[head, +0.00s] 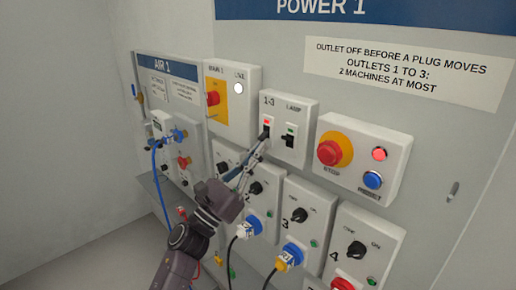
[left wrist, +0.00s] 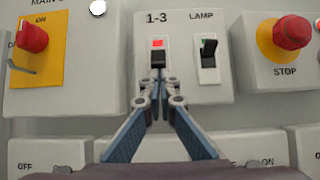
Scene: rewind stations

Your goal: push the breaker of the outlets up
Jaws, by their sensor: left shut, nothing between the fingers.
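The outlets' breaker, marked 1-3 (head: 266,127), is on a white box on the wall panel. In the left wrist view this breaker (left wrist: 158,44) shows a red patch above and its black lever low in the slot. My left gripper (head: 262,143) is shut and empty, its fingertips just at or below the lever. In the left wrist view the gripper's tips (left wrist: 160,98) are below the lever; I cannot tell whether they touch it. The right gripper is not in view.
The LAMP breaker (left wrist: 208,58), showing green, is close on the right. A red STOP button (head: 331,152) sits further right and a red main switch (head: 213,98) on the left. Outlet boxes with knobs and plugs, such as outlet 3's box (head: 306,205), lie below.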

